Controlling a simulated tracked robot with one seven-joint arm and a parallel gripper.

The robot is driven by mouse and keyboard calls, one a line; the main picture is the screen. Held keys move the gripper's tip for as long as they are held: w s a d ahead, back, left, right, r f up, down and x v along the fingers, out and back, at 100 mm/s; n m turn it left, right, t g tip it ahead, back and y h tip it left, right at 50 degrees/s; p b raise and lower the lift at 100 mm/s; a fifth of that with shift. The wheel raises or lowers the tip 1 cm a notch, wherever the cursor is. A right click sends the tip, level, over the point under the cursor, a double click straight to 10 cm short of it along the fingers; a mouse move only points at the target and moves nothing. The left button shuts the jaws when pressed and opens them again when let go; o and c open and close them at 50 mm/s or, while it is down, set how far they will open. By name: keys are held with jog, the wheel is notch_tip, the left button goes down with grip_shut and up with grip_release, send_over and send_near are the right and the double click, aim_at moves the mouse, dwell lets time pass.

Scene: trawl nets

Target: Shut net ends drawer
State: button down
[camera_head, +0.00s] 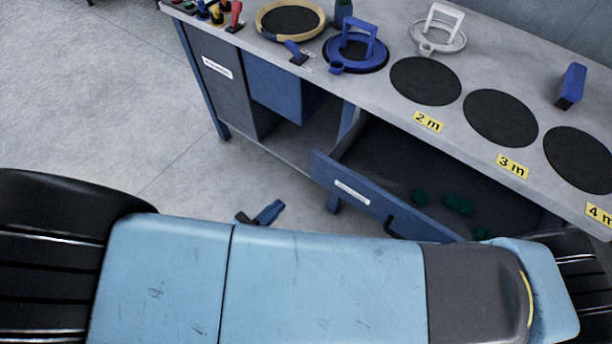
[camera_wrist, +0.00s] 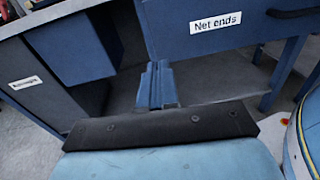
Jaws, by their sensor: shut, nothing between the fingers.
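The net ends drawer is pulled out from under the bench. In the head view its blue front (camera_head: 374,208) with a white label stands out from the bench, and the open inside shows several green pieces (camera_head: 457,204). In the wrist view the drawer front (camera_wrist: 230,42) fills the upper right, with the label "Net ends" readable. My gripper (camera_head: 273,208) is shut and empty, to the left of the drawer front in the head view. In the wrist view its blue fingers (camera_wrist: 156,72) appear just below the front's lower left corner; I cannot tell if they touch.
The bench top (camera_head: 390,115) carries dark round mats marked 2 m, 3 m and 4 m, blue and white ring-shaped items and small coloured tools. A grey cabinet (camera_head: 222,80) stands left, beside an open bay. Bench legs stand near the drawer. Floor at left is clear.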

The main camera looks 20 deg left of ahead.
aim_at(313, 169)
jog(key=shift+n+t+y, duration=0.4)
jog(key=shift+n+y, duration=0.2)
jog(key=shift+y, duration=0.1)
jog(key=w+d, duration=0.1)
jog(key=w, duration=0.3)
jog(key=w+f, duration=0.1)
jog(key=w, duration=0.3)
jog(key=w+d, duration=0.1)
jog(key=w, duration=0.3)
jog(key=shift+w+d+f, duration=0.1)
jog(key=shift+d+f, duration=0.1)
jog(key=shift+d, duration=0.15)
